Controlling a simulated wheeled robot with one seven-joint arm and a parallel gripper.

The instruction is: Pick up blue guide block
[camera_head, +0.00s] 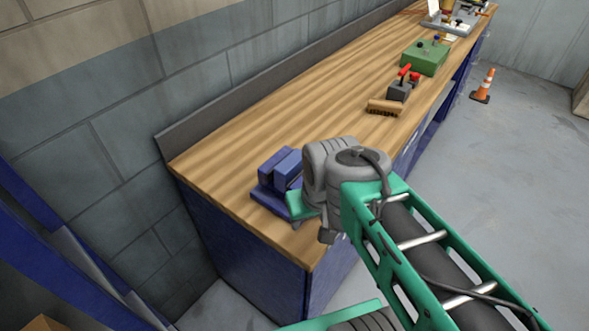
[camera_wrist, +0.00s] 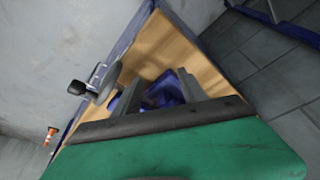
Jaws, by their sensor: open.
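The blue guide block (camera_head: 283,168) appears as blocky blue shapes on a flat blue base near the close end of the wooden bench; I cannot tell whether these are one piece or several. My wrist covers its right side in the head view. In the wrist view the blue shape (camera_wrist: 165,90) shows between and beyond the two grey fingers of my gripper (camera_wrist: 161,80). The fingers are apart, with nothing visibly clamped. I cannot tell whether they touch the block. In the head view my wrist hides the fingers.
Farther along the bench (camera_head: 240,120) are a wooden brush (camera_head: 385,107), a dark block with a red handle (camera_head: 400,88) and a green box (camera_head: 425,58). A wall runs along the bench's left side. An orange cone (camera_head: 484,86) stands on the floor at right.

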